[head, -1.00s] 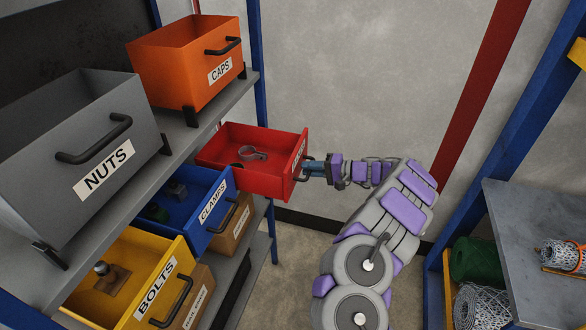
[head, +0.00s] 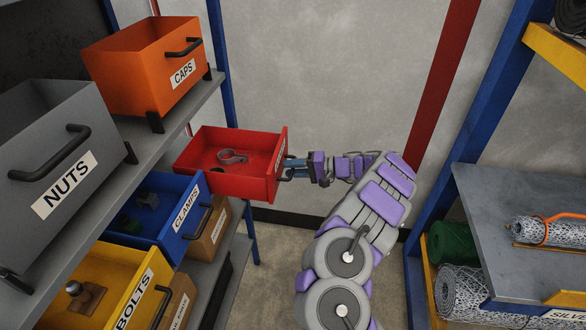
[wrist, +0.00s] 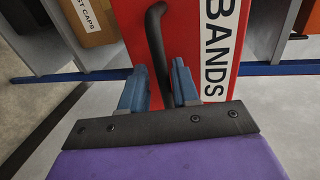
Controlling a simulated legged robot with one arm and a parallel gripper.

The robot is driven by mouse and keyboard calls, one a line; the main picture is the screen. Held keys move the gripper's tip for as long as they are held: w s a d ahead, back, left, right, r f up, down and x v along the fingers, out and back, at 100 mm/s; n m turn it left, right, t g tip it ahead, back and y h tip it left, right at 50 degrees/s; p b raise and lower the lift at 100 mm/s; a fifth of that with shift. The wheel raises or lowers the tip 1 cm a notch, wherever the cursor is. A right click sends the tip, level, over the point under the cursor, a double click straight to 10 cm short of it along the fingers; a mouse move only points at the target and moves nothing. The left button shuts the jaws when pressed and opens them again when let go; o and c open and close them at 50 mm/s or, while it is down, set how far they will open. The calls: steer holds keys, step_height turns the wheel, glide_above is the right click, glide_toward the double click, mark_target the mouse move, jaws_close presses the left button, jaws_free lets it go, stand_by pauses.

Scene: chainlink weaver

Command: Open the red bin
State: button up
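The red bin (head: 240,188) sits on the left shelving and juts out from it with its open top showing. A ring-shaped metal clamp (head: 232,157) lies inside it. Its front, labelled "BANDS", fills the upper middle of the wrist view (wrist: 185,45). Its black handle (wrist: 156,40) runs down between my gripper's two blue fingers. My gripper (wrist: 160,80) is closed about the handle, one finger on each side. In the head view my gripper (head: 291,168) is at the bin's front face, and the fingertips are partly hidden.
Orange caps bin (head: 150,65) and grey nuts bin (head: 50,120) stand on the upper left shelf. Blue clamps bin (head: 165,225) and yellow bolts bin (head: 110,280) jut out below. A grey-topped rack (head: 515,225) stands right. Floor between is clear.

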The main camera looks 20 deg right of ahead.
steer(key=shift+r, duration=0.1)
steer(key=p+v, duration=0.2)
steer(key=v, duration=1.5)
steer(key=shift+d+p, duration=0.25)
steer(key=shift+p, duration=0.05)
